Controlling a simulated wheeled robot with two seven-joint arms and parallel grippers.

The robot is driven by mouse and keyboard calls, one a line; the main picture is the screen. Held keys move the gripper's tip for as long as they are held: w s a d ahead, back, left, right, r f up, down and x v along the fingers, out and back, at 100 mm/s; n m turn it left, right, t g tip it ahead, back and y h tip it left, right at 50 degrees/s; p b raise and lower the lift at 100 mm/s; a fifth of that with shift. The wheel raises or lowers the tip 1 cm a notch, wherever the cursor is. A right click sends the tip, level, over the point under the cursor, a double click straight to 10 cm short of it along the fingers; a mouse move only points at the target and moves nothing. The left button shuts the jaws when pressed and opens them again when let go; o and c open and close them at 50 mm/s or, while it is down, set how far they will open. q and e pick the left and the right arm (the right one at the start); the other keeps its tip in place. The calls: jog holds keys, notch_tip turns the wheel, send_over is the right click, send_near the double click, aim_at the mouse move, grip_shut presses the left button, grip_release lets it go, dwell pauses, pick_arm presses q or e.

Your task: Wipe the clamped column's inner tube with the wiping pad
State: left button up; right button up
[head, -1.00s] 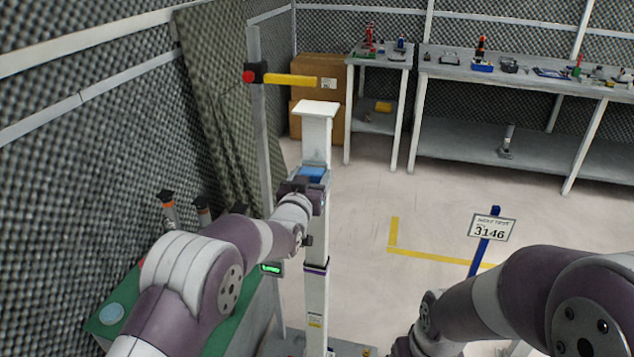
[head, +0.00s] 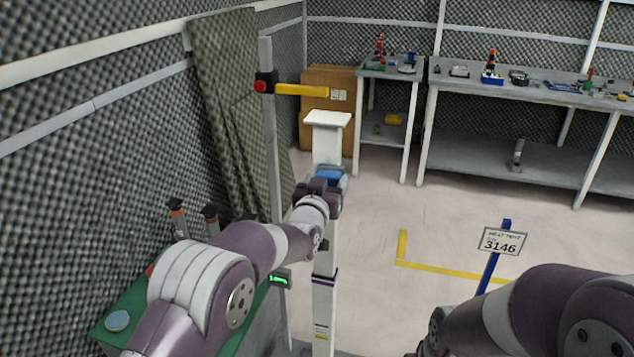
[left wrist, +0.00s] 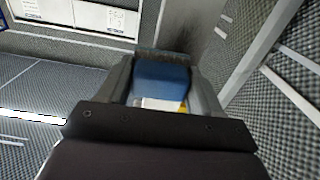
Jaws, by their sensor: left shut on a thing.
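The column is a white upright post. Its inner tube (head: 327,152) rises to a flat white top plate (head: 327,119). A dark purple ring circles the column lower down, above the outer tube (head: 323,315). My left gripper (head: 331,184) is shut on the blue wiping pad (head: 331,175), high on the inner tube below the top plate. The pad also shows between the fingers in the left wrist view (left wrist: 160,82). The pad overlaps the tube in the head view; its contact face is hidden. My right arm is at lower right; its gripper is out of view.
A mast with a yellow arm (head: 301,90) and red knob stands behind the column. A green-topped bench (head: 118,338) is at lower left, near the foam wall. A sign reading 3146 (head: 499,241) stands at right.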

pick_arm(q)
jog(key=shift+s+d+f+b, duration=0.1)
jog(key=shift+b, duration=0.25)
jog(key=a, duration=0.1)
jog(key=w+a, duration=0.1)
jog(key=a+b, duration=0.1)
jog(key=shift+w+a, duration=0.25)
jog(key=shift+a, duration=0.1)
jog(key=b+v, duration=0.3)
jog(key=v, duration=0.3)
